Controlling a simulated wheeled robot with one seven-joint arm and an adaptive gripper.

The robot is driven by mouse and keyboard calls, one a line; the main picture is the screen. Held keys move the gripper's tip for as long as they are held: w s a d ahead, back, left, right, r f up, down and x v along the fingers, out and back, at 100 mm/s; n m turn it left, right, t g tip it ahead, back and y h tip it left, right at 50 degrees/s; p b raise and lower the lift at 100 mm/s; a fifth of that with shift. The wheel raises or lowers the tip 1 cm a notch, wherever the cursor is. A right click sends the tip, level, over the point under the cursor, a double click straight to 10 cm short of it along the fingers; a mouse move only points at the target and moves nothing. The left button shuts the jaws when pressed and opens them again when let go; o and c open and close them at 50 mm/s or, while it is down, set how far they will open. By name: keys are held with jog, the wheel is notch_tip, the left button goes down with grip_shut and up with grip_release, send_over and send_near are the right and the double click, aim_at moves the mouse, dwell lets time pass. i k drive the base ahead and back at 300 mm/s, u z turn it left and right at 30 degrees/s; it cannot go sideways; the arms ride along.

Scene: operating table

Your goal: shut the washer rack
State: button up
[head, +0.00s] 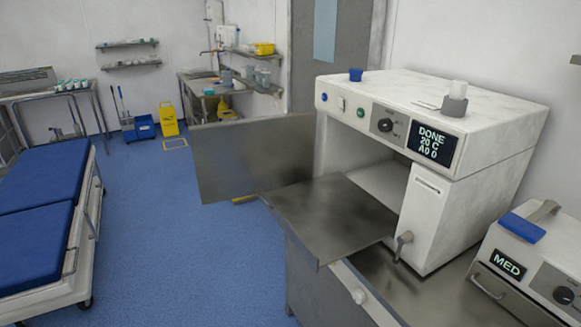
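The washer (485,143) is a white box on a steel counter at the right, with knobs and a dark display reading "DONE 20 C A0 0". Its front chamber is open. A flat grey metal plate, which looks like the rack (325,213), sticks out level from the opening, past the counter's front edge. It looks bare. A grey upright panel, apparently the washer door (240,158), stands swung out to the left behind the rack. The back of the chamber is partly hidden. My gripper is not in view.
A latch-like handle (403,243) is at the washer's front right. A second machine marked "MED" (508,264) stands at the lower right. A blue-padded table (40,190) is at the left. The blue floor between is clear. A yellow sign (168,119) stands farther back.

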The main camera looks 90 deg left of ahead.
aim_at(329, 219)
jog(key=u, duration=1.1)
jog(key=k, duration=1.25)
jog(key=u, duration=1.95)
jog(key=i, duration=0.5)
